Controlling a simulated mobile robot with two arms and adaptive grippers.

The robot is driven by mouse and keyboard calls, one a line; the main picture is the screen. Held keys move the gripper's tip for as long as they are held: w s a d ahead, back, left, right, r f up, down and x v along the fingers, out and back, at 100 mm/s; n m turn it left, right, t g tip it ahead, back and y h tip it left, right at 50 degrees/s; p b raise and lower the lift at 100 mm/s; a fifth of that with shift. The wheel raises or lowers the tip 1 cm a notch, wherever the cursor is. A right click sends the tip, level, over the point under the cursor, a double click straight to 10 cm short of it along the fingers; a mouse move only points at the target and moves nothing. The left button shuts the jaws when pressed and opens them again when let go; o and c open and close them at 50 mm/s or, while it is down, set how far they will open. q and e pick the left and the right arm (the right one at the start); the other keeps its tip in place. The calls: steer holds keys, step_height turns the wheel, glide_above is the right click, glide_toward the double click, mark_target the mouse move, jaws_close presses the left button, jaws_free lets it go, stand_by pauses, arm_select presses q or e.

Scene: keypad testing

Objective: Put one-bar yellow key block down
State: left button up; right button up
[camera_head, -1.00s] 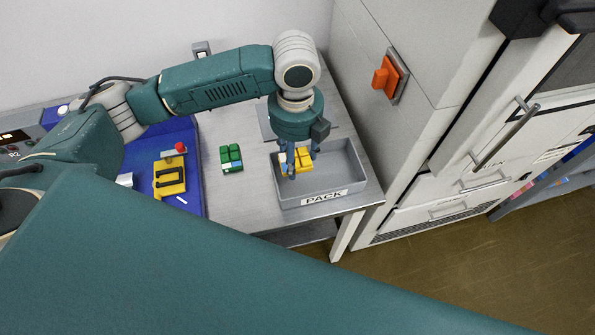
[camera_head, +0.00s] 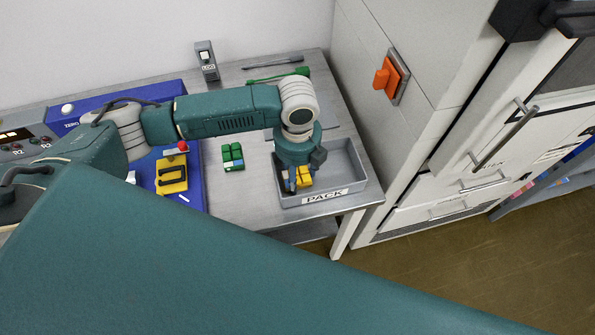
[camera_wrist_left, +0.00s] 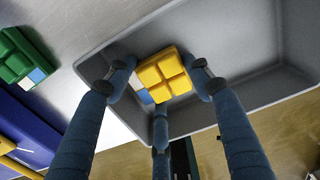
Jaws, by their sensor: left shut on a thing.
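My left gripper (camera_head: 298,187) points down inside the grey PACK tray (camera_head: 349,165), its fingers around the yellow key block (camera_head: 304,175). In the left wrist view the block (camera_wrist_left: 163,74) sits between the fingers, four pads up, with a white and blue side strip. The gripper is shut on it. Whether the held block touches the tray floor is unclear. My right gripper is out of view.
A green key block (camera_head: 232,157) stands on the grey table left of the tray. A yellow fixture with a black handle (camera_head: 171,178) sits on a blue panel (camera_head: 192,187). A tall cabinet (camera_head: 400,130) stands right of the tray.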

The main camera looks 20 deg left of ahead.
mark_target(298, 175)
arm_select(q)
steer(key=o, duration=1.2)
steer(key=shift+f, duration=0.1)
steer(key=shift+c, duration=0.2)
step_height(298, 175, up, 12)
steer(key=b, duration=0.1)
steer(key=shift+r+b, duration=0.2)
steer(key=shift+b, duration=0.1)
steer(key=shift+s+f, duration=0.1)
